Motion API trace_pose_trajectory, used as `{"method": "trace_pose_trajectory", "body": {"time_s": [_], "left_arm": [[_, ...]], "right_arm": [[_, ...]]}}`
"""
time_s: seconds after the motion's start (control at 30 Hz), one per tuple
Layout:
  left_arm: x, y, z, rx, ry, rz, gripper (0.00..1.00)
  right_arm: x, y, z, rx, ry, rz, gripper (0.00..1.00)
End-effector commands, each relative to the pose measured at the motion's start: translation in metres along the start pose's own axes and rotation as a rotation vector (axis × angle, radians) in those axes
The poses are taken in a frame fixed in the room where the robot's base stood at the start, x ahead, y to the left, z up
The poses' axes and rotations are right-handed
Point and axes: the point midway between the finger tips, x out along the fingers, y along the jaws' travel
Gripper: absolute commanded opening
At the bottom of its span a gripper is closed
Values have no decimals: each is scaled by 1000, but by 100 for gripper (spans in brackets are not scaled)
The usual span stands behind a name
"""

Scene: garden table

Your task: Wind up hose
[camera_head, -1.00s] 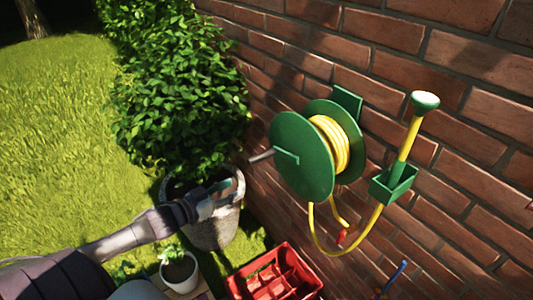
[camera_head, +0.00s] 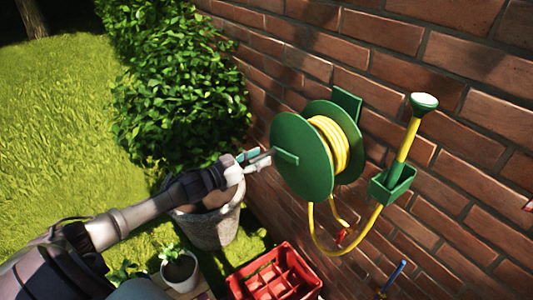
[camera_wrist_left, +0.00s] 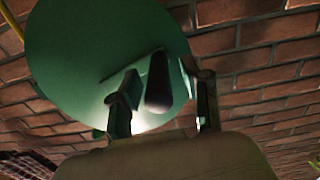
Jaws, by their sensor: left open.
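The green hose reel (camera_head: 300,158) is fixed to the brick wall, with yellow hose (camera_head: 331,143) wound on its drum. A loop of hose (camera_head: 322,236) hangs below and runs up to the spray head (camera_head: 423,101) in a green holder (camera_head: 391,183). My left gripper (camera_head: 252,161) is open at the handle's free end. In the left wrist view the handle (camera_wrist_left: 158,82) lies between the two open fingers (camera_wrist_left: 165,103); contact cannot be told. My right gripper is not in view.
A red crate (camera_head: 274,275) and a small white pot (camera_head: 180,272) sit below. A tap with a blue lever (camera_head: 394,276) is at lower right.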

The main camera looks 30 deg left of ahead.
Motion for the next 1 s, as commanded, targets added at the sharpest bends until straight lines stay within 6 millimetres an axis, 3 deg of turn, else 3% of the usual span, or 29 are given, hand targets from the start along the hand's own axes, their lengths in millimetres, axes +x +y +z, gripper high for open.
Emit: {"method": "trace_pose_trajectory", "body": {"time_s": [0.23,0.6,0.9,1.0], "left_arm": [[28,0,-1,1,1,0,47],[32,0,0,0,0,0,47],[32,0,0,0,0,0,0],[32,0,0,0,0,0,0]], "right_arm": [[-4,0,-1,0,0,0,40],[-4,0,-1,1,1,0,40],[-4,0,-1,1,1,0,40],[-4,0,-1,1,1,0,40]]}}
